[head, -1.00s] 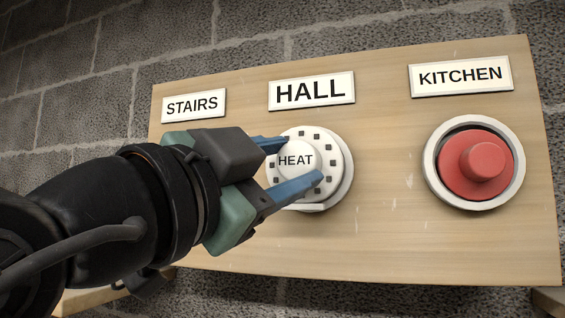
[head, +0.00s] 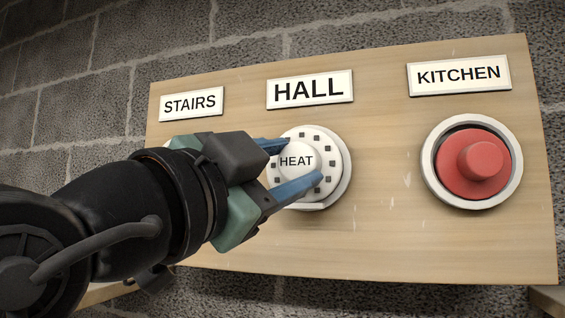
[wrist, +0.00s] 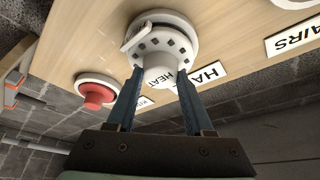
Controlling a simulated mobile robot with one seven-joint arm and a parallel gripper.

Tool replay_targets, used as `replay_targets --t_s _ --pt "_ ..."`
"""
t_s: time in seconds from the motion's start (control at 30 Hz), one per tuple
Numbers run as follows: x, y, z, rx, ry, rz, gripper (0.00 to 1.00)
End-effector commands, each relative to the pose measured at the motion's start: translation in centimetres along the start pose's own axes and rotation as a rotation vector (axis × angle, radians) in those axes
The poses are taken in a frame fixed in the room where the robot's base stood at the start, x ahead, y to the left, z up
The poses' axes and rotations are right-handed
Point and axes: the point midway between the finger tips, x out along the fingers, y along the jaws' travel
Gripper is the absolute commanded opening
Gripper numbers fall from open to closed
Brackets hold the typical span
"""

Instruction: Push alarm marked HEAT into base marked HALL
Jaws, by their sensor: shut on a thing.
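The white round alarm marked HEAT (head: 297,161) is in front of the base under the HALL sign (head: 309,90). It has a ring of dark square slots and a raised centre knob. The white rim of the HALL base (head: 347,178) shows behind its right side; whether the alarm is seated cannot be told. My gripper (head: 297,165) is shut on the alarm, its two blue fingers on either side of the knob. In the wrist view the alarm (wrist: 163,50) sits between the fingers. The STAIRS base is hidden behind my arm.
A red round alarm (head: 479,163) sits in the white base under the KITCHEN sign (head: 459,75) at right. The STAIRS sign (head: 191,104) is at left. The wooden board (head: 395,210) between HALL and KITCHEN is clear. A grey block wall stands behind.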

Motion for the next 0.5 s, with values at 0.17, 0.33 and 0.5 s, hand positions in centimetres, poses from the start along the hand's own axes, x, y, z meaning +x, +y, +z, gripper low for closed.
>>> replay_targets --t_s 0.17,0.33,0.5 --pt "0.22 -0.02 0.06 0.0 0.001 -0.001 0.0" --pt "0.4 -0.03 0.12 0.001 0.001 -0.001 0.0" --pt "0.58 -0.05 0.17 0.001 0.002 -0.002 0.0"
